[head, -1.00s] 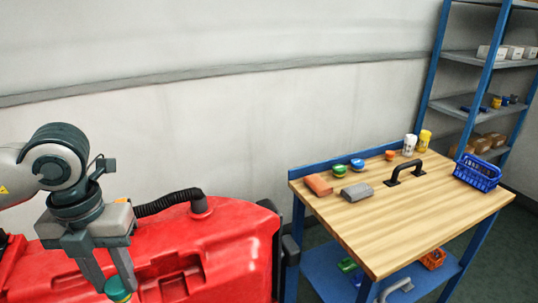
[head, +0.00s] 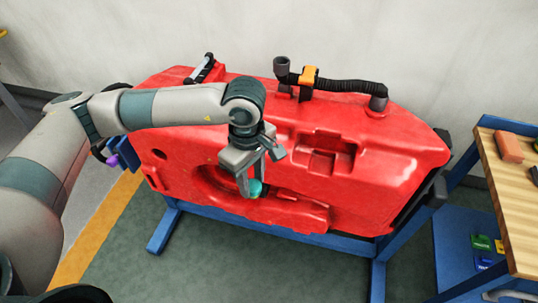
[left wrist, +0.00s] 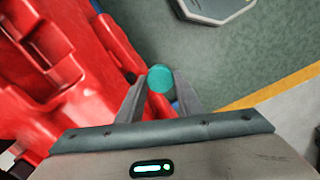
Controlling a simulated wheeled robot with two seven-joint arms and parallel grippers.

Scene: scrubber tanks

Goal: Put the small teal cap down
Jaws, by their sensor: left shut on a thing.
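The small teal cap (head: 256,188) is between the fingertips of my left gripper (head: 250,185), in front of the red tank (head: 400,165). In the left wrist view the teal cap (left wrist: 160,78) shows as a round disc held between the two fingers (left wrist: 160,85), with green floor beyond it and the red tank to its left. My left gripper is shut on the cap. My right gripper is not seen in either view.
The tank rests on a blue stand (head: 375,255). A black hose (head: 340,86) with an orange clip (head: 308,78) runs along its top. At the right, a wooden-topped bench (head: 510,200) holds a reddish block (head: 508,147). Green floor (head: 260,265) is clear in front.

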